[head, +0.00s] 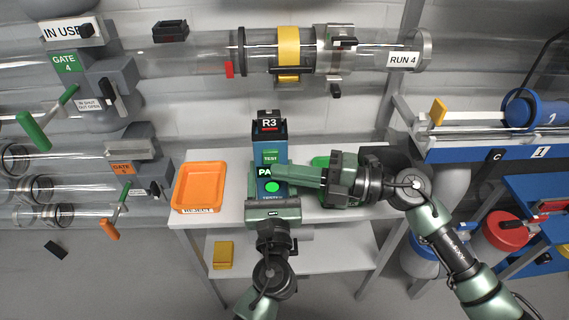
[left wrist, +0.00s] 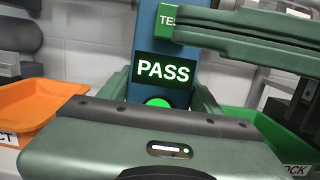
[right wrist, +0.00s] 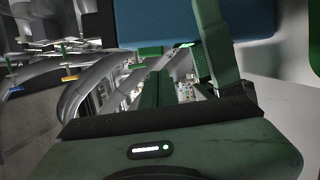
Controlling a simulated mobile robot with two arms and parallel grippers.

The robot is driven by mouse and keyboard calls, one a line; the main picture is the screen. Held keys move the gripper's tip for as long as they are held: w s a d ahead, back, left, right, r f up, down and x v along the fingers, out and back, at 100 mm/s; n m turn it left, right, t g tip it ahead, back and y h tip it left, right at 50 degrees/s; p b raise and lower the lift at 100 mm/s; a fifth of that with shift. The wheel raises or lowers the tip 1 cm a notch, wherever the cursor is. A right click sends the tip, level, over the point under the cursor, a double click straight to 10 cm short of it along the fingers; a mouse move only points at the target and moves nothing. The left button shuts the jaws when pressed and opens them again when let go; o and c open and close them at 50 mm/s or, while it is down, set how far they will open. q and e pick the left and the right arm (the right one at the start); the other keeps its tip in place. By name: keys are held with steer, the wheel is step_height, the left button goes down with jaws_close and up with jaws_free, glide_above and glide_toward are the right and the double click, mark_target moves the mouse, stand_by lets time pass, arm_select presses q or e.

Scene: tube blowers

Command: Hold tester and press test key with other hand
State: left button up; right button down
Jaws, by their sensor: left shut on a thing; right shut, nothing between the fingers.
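My left gripper (head: 268,197) is shut on the tester's lower part, with a finger on each side. My right gripper (head: 280,178) is shut and empty. Its fingertips lie in front of the tester, just below the TEST key, and partly cover the display in the head view. I cannot tell whether they touch it. The right wrist view shows part of the blue tester (right wrist: 255,18).
An orange tray (head: 200,207) labelled REJECT is on the bench's left. A green tray (head: 320,161) is behind my right gripper. A yellow box (head: 223,255) sits on the lower shelf. Clear tubes with gates line the left and back. A blue rack (head: 470,150) stands right.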

arm_select(q)
steer(key=shift+f, duration=0.1)
arm_select(e)
steer(key=s+v, duration=0.1)
steer(key=v, duration=0.9)
steer(key=shift+s, duration=0.4)
steer(key=shift+r, duration=0.1)
arm_select(q)
steer(key=o, duration=1.7)
